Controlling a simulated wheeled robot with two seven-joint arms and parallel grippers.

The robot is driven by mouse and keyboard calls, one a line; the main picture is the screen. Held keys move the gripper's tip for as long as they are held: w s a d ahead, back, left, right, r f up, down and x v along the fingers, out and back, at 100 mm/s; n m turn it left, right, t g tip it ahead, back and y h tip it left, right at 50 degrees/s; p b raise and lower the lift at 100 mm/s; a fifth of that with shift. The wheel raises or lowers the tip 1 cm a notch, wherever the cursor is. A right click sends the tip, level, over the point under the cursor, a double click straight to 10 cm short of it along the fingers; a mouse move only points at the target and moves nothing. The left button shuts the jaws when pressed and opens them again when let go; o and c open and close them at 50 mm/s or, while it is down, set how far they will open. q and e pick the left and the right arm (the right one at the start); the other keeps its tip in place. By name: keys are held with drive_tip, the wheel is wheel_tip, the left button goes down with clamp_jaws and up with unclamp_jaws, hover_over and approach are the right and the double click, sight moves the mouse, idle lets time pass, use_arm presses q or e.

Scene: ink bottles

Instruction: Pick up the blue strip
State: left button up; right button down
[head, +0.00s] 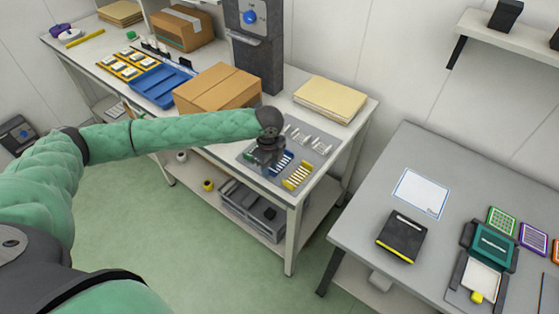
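The blue strip (282,163), a short holder with a row of white pieces, lies on a grey mat (323,152) near the front right end of the long table. My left gripper (266,161) points down beside it, at its left in the head view. The dark gripper body hides the fingertips and part of the mat. I cannot tell whether the fingers are apart or touching the strip. My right gripper is not in view.
A yellow strip (298,176) lies just right of the blue one. Pale strips (318,145) lie behind. A cardboard box (218,88) and a paper stack (330,100) stand close by. A separate grey table (375,190) is at the right, across a gap.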

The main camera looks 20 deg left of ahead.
use_arm(q)
drive_tip(key=shift+f, duration=0.2)
drive_tip(key=shift+c, duration=0.4)
clamp_jaws()
drive_tip(key=shift+r, duration=0.1)
